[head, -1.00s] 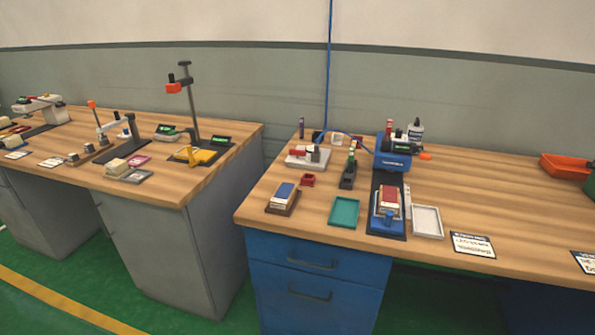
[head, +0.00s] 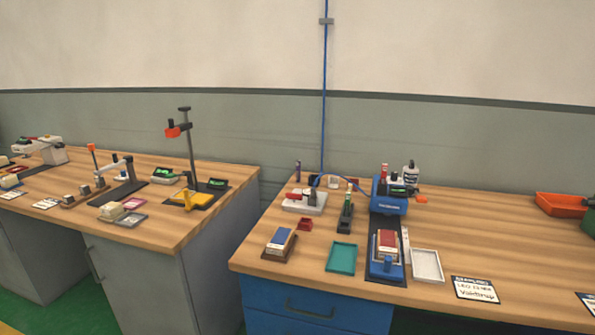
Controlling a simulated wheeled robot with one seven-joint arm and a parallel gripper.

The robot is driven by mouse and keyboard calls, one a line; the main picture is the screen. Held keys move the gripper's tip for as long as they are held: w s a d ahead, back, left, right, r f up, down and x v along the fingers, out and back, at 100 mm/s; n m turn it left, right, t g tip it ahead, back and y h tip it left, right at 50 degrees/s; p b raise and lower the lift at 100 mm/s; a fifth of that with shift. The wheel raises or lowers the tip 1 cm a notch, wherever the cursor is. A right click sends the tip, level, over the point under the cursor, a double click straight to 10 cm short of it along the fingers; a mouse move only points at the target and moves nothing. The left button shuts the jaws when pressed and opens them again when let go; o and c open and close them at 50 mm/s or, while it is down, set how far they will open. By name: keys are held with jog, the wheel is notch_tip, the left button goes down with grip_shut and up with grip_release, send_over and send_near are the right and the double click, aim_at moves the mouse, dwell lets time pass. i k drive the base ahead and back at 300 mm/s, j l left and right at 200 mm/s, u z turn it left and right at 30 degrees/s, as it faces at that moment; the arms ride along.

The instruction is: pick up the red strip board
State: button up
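A small red board (head: 387,240) lies on a pale block in the blue fixture (head: 387,268) at the front of the right workbench. It is the likeliest red strip board, though it is too small to make out strips. A similar blue-topped board (head: 280,238) rests on a brown base to the left. My gripper is not in view.
A teal tray (head: 341,257) and a white tray (head: 427,266) flank the fixture. A blue machine (head: 389,200) with bottles stands behind it, and an orange bin (head: 562,205) sits far right. A gap separates the left workbench (head: 160,226). The right bench (head: 480,230) has clear wood in its middle.

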aim_at(387, 240)
jog(key=i+j+z, duration=0.1)
jog(key=z, duration=0.3)
jog(key=j+z, duration=0.15)
jog(key=z, duration=0.2)
jog(key=i+j+z, duration=0.1)
jog(key=z, duration=0.3)
jog(key=j+z, duration=0.3)
jog(key=j, duration=1)
jog(key=j+z, duration=0.3)
jog(key=j, duration=1.05)
